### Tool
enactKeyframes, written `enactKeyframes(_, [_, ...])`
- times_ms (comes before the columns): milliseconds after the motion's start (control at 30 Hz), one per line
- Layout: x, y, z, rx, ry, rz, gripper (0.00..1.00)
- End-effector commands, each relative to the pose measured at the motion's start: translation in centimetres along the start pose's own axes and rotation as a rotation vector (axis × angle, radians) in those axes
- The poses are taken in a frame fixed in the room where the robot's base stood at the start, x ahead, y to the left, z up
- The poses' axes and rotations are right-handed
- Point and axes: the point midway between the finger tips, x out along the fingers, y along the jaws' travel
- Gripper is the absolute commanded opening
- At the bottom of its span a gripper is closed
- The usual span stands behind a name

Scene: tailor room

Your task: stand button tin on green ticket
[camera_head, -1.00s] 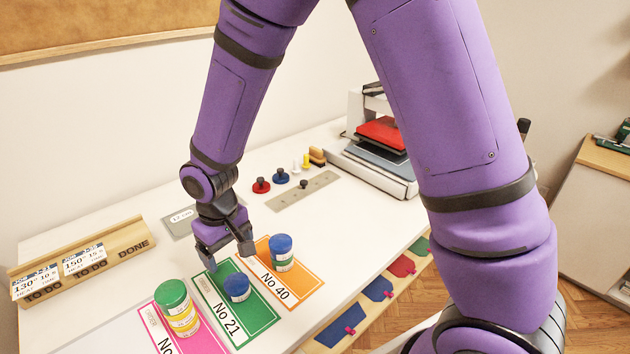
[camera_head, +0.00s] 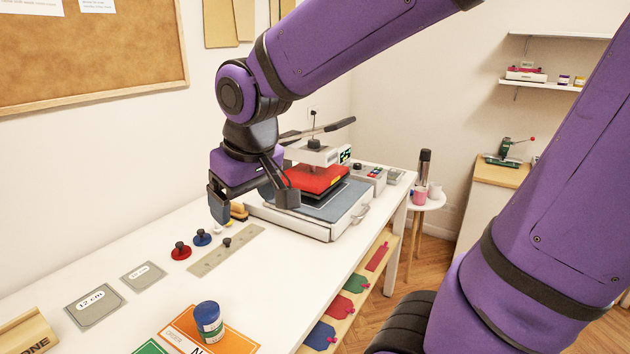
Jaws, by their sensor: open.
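The orange ticket (camera_head: 242,342) lies at the bottom of the view, cut off by the frame. A tin with a blue lid and a pale label with green (camera_head: 208,322) stands upright on it. Only a corner of the green ticket (camera_head: 150,348) shows at the bottom edge, left of the orange one; whatever stands on it is out of view. I cannot tell which tin is the button tin. My gripper (camera_head: 252,203) is open and empty, fingers pointing down, raised in front of the heat press and well beyond the tin.
The heat press (camera_head: 300,218) with its red pad stands behind my gripper. A red-knobbed stamp (camera_head: 180,251), a blue one (camera_head: 202,238) and a grey strip (camera_head: 228,250) lie nearby. Grey size plates (camera_head: 95,306) and a wooden holder (camera_head: 25,332) are at left.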

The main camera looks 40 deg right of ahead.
Motion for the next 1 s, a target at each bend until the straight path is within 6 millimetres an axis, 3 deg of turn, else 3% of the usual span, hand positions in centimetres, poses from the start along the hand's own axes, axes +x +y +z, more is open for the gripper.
enactKeyframes(200, [-4.7,2.9,4.5,0.077,0.086,0.012,0.84])
enactKeyframes(433, [-7.0,4.1,8.1,0.125,0.140,0.017,0.84])
enactKeyframes(600, [-7.5,4.3,9.0,0.135,0.152,0.017,0.84])
enactKeyframes(1000, [-7.5,4.3,9.0,0.134,0.151,0.017,0.84])
